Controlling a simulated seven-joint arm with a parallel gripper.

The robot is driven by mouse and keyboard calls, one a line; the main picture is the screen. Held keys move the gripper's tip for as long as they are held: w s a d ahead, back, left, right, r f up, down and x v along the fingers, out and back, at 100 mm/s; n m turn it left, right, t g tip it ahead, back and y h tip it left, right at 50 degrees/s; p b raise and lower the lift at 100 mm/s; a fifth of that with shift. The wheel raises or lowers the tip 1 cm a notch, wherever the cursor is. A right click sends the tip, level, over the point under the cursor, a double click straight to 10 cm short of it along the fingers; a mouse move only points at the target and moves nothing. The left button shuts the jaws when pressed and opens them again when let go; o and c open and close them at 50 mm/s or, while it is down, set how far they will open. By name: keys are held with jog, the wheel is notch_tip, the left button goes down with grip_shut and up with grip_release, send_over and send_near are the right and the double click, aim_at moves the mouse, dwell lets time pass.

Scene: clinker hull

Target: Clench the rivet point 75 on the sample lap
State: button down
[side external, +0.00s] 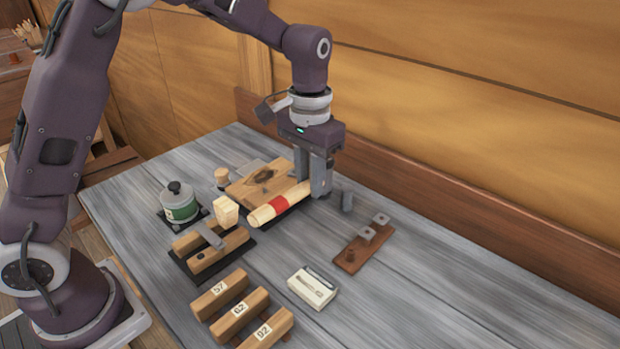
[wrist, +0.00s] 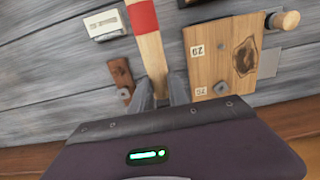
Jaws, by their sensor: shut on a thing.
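My gripper (side external: 318,192) is shut on a pale wooden handle with a red band (side external: 279,205), held over the table close to the sample board. In the wrist view the handle (wrist: 152,55) runs up and away between the fingers (wrist: 161,98). The wooden sample lap (side external: 247,188) has a dark stain.
Several numbered wooden blocks (side external: 240,315) stand at the front. A white box (side external: 312,288) and a brown strip with grey squares (side external: 352,256) lie nearer the right, where the table is mostly clear.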

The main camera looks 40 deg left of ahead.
dwell(0.4)
jog(key=w+a+r, duration=0.4)
jog(key=a+r, duration=0.5)
jog(key=a, duration=0.3)
jog(key=shift+t, duration=0.3)
notch_tip(320, 180, down, 12)
jog(key=shift+r, duration=0.25)
notch_tip(320, 180, up, 10)
jog(key=g, duration=0.1)
jog(key=shift+r+g, duration=0.25)
jog(key=shift+g, duration=0.15)
